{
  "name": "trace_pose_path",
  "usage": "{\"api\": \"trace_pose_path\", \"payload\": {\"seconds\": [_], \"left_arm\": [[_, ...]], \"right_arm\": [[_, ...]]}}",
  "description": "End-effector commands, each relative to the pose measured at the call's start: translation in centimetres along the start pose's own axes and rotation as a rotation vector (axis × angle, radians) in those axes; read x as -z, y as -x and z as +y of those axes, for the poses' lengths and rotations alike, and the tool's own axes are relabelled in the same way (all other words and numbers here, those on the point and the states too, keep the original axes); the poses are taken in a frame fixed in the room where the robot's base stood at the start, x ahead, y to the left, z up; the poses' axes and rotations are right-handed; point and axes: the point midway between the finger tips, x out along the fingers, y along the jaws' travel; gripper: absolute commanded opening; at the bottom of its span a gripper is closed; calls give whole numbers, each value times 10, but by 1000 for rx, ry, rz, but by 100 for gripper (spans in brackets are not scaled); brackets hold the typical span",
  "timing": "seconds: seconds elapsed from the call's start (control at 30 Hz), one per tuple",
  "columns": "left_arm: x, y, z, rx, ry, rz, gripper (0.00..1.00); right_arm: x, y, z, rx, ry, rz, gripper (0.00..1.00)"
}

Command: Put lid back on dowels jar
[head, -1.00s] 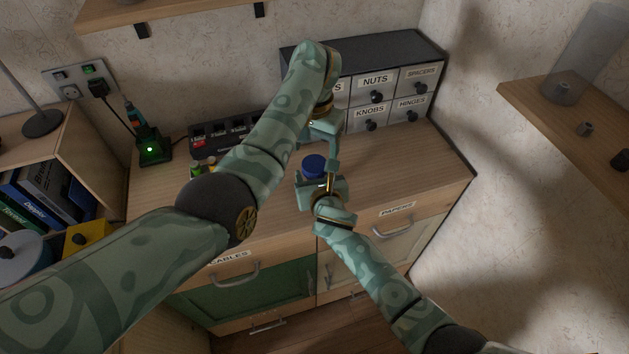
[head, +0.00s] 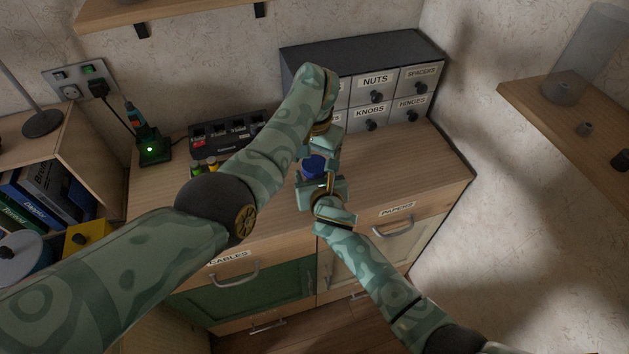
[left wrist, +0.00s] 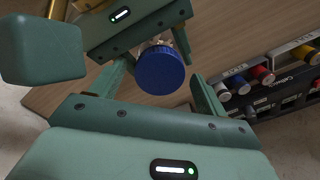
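A round blue lid (head: 313,166) shows between my two grippers above the cabinet top. In the left wrist view the blue lid (left wrist: 160,70) sits at the top end of a small clear jar (left wrist: 164,40), mostly hidden; I cannot tell whether it is fully seated. My right gripper (head: 322,186) is at the jar and appears shut on it; its fingertips are hidden. It also shows in the left wrist view (left wrist: 135,28). My left gripper (left wrist: 160,88) is open, one finger on either side of the lid, with a gap on the right.
A grey drawer unit (head: 365,58) stands at the back of the cabinet top. The right part of the wooden top (head: 415,165) is clear.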

Motion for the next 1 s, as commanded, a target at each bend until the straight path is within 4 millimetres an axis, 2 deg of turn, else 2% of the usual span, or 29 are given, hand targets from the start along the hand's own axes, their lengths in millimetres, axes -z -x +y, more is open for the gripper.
{"api": "trace_pose_path", "payload": {"seconds": [0.27, 0.6, 0.9, 0.93, 1.0], "left_arm": [[0, 2, 0, 1, 0, 1, 75], [0, 42, 0, 1, 0, 1, 75], [0, 45, 0, 0, 0, 0, 75], [0, 46, 0, 0, 0, 0, 71], [1, 52, 0, 1, -1, 2, 71]], "right_arm": [[0, 0, 0, 0, 0, 0, 0], [0, 0, 0, 0, 0, 0, 0], [0, 0, 0, 0, 0, 0, 0], [0, 0, 0, 0, 0, 0, 0], [0, 0, 0, 0, 0, 0, 0]]}}
